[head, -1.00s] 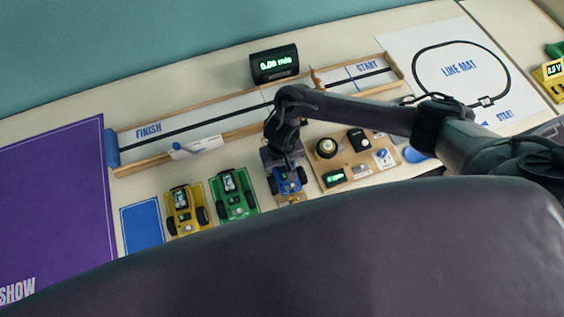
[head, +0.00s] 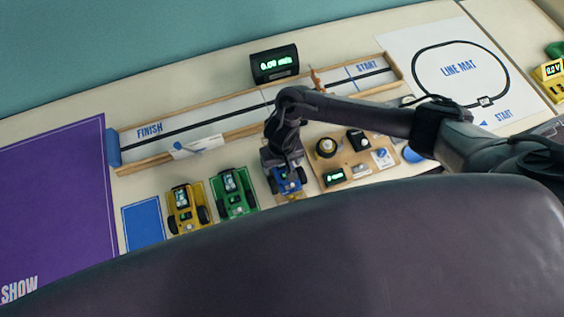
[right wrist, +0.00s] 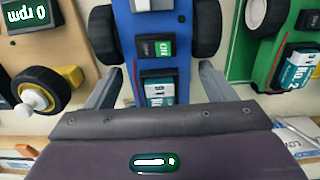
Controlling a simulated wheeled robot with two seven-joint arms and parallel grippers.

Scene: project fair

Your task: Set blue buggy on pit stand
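The blue buggy (head: 287,180) is under my right gripper in the head view, at the right end of the buggy row, partly hidden by my arm. My left gripper is not in view.
A green buggy (head: 234,193) and a yellow buggy (head: 187,209) stand to the left, near a blue mat (head: 143,222). A wooden board (head: 352,181) with instruments is close on the right. The walled track (head: 220,118) runs behind.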

